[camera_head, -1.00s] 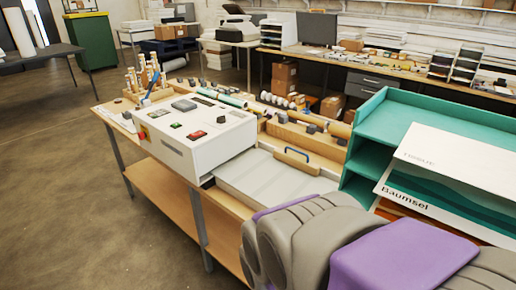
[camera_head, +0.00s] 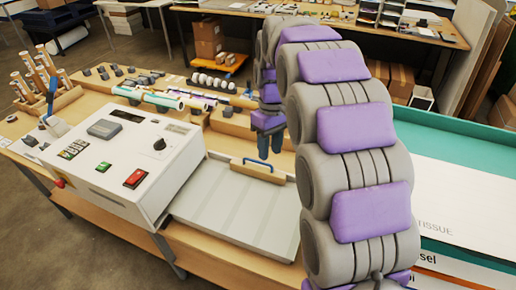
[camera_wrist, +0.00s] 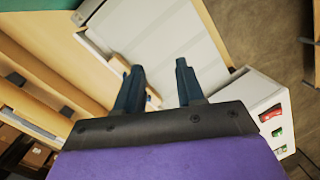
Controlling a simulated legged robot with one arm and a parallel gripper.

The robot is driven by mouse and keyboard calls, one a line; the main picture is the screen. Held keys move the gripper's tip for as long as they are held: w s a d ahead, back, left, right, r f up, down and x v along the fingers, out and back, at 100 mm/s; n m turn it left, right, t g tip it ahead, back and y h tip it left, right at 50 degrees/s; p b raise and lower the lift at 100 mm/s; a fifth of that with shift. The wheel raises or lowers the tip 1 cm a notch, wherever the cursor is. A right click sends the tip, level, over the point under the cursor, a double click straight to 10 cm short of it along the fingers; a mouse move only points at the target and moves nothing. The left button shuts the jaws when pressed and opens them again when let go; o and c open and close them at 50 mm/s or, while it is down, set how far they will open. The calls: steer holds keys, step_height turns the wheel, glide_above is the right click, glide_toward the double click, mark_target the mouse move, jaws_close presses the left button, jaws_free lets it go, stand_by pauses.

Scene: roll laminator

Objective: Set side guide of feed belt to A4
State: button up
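The feed belt (camera_head: 232,208) is a pale grey flat surface beside the white laminator (camera_head: 125,160). At its far side is a low wooden bar with a slim blue handle (camera_head: 262,167), which looks like the side guide. My gripper (camera_head: 270,148) points down just above and behind this handle, seemingly apart from it. In the wrist view my gripper (camera_wrist: 158,82) has its two dark fingers spread with a gap between them. Any A4 mark is too small to make out.
The laminator's top has a red switch (camera_head: 135,178) and a dark knob (camera_head: 159,144). Rollers (camera_head: 160,100) lie behind it. A teal shelf (camera_head: 450,130) with paper packs stands at the right, close to my arm.

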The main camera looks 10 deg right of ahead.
steer(key=w+n+p, duration=0.2)
steer(key=w+p, duration=0.1)
steer(key=w, duration=0.5)
steer(key=n+p, duration=0.2)
steer(key=n, duration=0.1)
glide_above(258, 168)
steer(key=shift+y, duration=0.3)
steer(key=f, duration=1.8)
steer(key=shift+w+f, duration=0.35)
steer(key=shift+f, duration=0.05)
steer(key=shift+c, duration=0.5)
jaws_close()
